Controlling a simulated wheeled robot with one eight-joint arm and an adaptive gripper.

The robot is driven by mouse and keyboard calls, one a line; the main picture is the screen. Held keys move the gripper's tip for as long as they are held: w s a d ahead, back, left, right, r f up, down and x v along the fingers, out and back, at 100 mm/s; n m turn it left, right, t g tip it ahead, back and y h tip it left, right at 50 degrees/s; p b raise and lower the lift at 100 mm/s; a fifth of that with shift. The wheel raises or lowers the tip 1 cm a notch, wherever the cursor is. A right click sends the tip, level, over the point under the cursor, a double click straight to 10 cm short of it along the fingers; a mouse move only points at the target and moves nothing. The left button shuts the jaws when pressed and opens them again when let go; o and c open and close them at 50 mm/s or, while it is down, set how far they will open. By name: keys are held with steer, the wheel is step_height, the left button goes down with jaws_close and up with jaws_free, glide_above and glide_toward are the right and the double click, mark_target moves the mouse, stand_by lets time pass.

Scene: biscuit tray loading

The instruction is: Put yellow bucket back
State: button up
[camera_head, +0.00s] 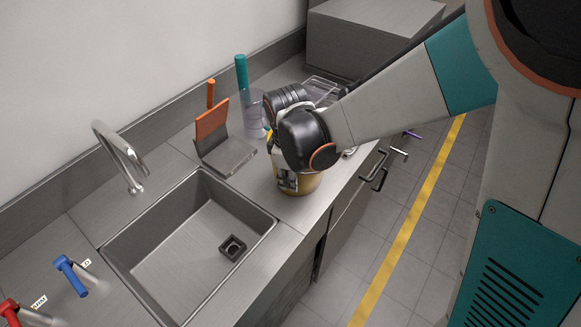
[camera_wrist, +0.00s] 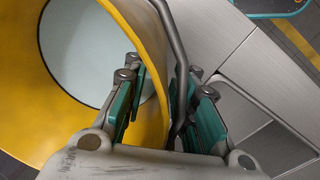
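The yellow bucket (camera_head: 308,184) stands at the counter's front edge, right of the sink, in the head view. My gripper (camera_head: 290,178) is at it from above and hides most of it. In the wrist view the yellow bucket (camera_wrist: 92,128) is seen from above, with a pale bottom and a grey handle (camera_wrist: 178,50) beside its rim. My gripper (camera_wrist: 168,108) has its green-padded fingers apart, one pair on the bucket's inner side, the other outside. The rim and handle lie between them, with gaps visible. Whether any finger touches the bucket is unclear.
The sink (camera_head: 165,245) is to the left. An orange-topped scraper (camera_head: 211,128) and a clear container (camera_head: 250,115) with a teal-handled tool (camera_head: 242,73) stand at the back. Blue (camera_head: 70,273) and red (camera_head: 10,310) tap handles are at lower left. Floor is clear at right.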

steer(key=shift+r, duration=0.1)
step_height(320, 180, up, 12)
steer(key=s+p, duration=0.1)
steer(key=p, duration=0.7)
steer(key=shift+s+a+p, duration=0.2)
steer(key=shift+s+p, duration=0.05)
steer(key=shift+p, duration=0.1)
steer(key=w+d+r+m+t, duration=0.1)
steer(key=w+d+r+m, duration=0.2)
steer(key=d, duration=0.6)
steer(key=s+d+m+t+b, duration=0.2)
steer(key=s+d+m+b, duration=0.3)
steer(key=s, duration=0.2)
steer(key=s+d+m+t+b, duration=0.2)
steer(key=s+d+m+b, duration=0.2)
steer(key=s, duration=0.4)
steer(key=shift+s+d+f+m+t+b, duration=0.15)
steer(key=shift+d+m+t+b, duration=0.3)
steer(key=shift+m, duration=0.55)
